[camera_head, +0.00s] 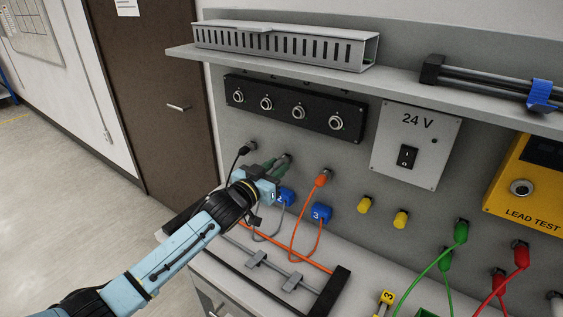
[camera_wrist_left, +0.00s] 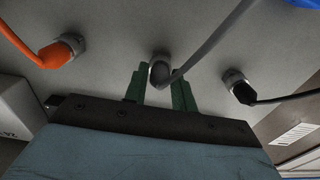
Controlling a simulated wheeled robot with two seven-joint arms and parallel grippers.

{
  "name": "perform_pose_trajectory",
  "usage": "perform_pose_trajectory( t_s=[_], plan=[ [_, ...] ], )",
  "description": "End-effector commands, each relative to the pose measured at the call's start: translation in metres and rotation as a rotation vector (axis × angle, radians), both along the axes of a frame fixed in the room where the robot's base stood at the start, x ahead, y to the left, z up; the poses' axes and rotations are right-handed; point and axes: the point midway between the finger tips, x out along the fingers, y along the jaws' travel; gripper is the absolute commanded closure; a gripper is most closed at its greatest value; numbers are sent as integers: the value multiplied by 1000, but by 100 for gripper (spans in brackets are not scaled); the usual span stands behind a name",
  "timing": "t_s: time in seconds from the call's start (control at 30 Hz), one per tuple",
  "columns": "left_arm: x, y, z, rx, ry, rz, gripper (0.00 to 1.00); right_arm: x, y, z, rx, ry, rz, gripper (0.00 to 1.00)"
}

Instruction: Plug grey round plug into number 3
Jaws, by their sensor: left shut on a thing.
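My left gripper (camera_head: 276,172) reaches to the grey panel, with its green fingertips at the lower row of sockets. In the left wrist view the gripper (camera_wrist_left: 160,88) has its two green fingers on either side of the grey plug (camera_wrist_left: 158,72), shut on it. The plug sits at a socket on the panel, its grey cable (camera_wrist_left: 205,48) running off to the upper right. How deep it sits I cannot tell. A black strip of several round sockets (camera_head: 297,107) is above; no numbers are readable on it. My right gripper is not in view.
An orange plug (camera_head: 321,180) and a black plug (camera_head: 245,149) sit in sockets on either side of the gripper. Yellow plugs (camera_head: 364,204), a 24 V switch plate (camera_head: 415,146) and green and red leads are further right.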

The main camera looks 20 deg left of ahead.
Motion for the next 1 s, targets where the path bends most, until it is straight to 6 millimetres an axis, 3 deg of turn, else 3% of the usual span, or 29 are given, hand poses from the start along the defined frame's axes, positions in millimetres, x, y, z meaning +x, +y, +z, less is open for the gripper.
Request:
perform_pose_trajectory(
  t_s=[1.0],
  plan=[
    [-45, 17, 0, 0, -1, 0, 100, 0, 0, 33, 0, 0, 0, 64]
  ],
)
